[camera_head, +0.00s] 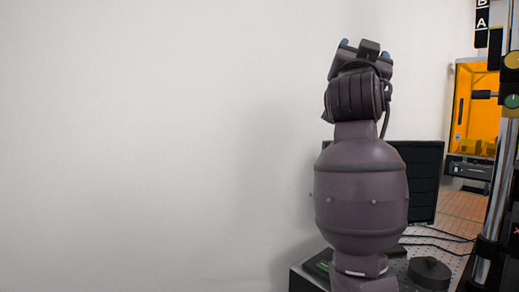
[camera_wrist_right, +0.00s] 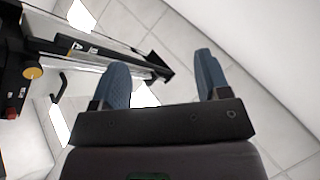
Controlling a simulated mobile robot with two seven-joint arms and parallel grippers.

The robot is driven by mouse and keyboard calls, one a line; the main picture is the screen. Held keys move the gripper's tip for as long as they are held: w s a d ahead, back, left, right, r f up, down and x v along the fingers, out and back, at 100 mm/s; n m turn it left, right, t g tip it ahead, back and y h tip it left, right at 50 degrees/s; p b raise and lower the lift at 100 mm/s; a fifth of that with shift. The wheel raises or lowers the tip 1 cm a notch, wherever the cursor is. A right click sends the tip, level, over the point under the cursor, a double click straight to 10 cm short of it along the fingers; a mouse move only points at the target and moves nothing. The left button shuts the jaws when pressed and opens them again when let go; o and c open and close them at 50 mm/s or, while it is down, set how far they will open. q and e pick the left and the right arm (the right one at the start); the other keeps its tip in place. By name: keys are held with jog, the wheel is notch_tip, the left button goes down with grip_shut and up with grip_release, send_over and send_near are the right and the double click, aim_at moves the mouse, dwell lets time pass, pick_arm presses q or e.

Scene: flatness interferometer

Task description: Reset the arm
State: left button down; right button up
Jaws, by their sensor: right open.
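My right arm (camera_head: 361,195) stands raised in the right half of the head view, with a purple-grey link and a dark wrist above it. My right gripper (camera_head: 365,48) is at the top of this arm, pointing up and away, with its blue fingertips partly hidden by the wrist. In the right wrist view the gripper (camera_wrist_right: 162,82) shows two blue fingers spread wide apart with nothing between them. My left gripper is in neither view.
Behind the arm are a dark monitor (camera_head: 424,185) and a perforated bench top with a black round part (camera_head: 429,272). An orange-windowed enclosure (camera_head: 475,105) and a black-and-silver frame (camera_head: 490,240) stand at the right. The wall (camera_head: 140,140) fills the left, with no objects before it.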

jog(key=w+f+n+y, duration=0.3)
jog(key=f+n+y, duration=0.65)
jog(key=f, duration=1.25)
jog(key=s+d+f+n+g+y, duration=0.1)
jog(key=s+f, duration=0.2)
jog(key=f, duration=0.8)
jog(key=s+f+n+g+y, duration=0.1)
jog(key=s+f+n+y, duration=0.15)
jog(key=f, duration=0.95)
jog(key=s+d+f+g+h, duration=0.1)
jog(key=s+d+f+g, duration=0.1)
jog(key=s+f, duration=0.8)
jog(key=s+d+f+m+g+p, duration=0.1)
jog(key=s+f+g, duration=0.3)
jog(key=s+f, duration=0.6)
jog(key=s+d+f+m+g+h, duration=0.1)
jog(key=s+d+f+g, duration=0.2)
jog(key=s+f, duration=0.8)
jog(key=shift+s+d+h+p, duration=0.35)
jog(key=shift+s+d, duration=0.15)
jog(key=shift+s, duration=0.6)
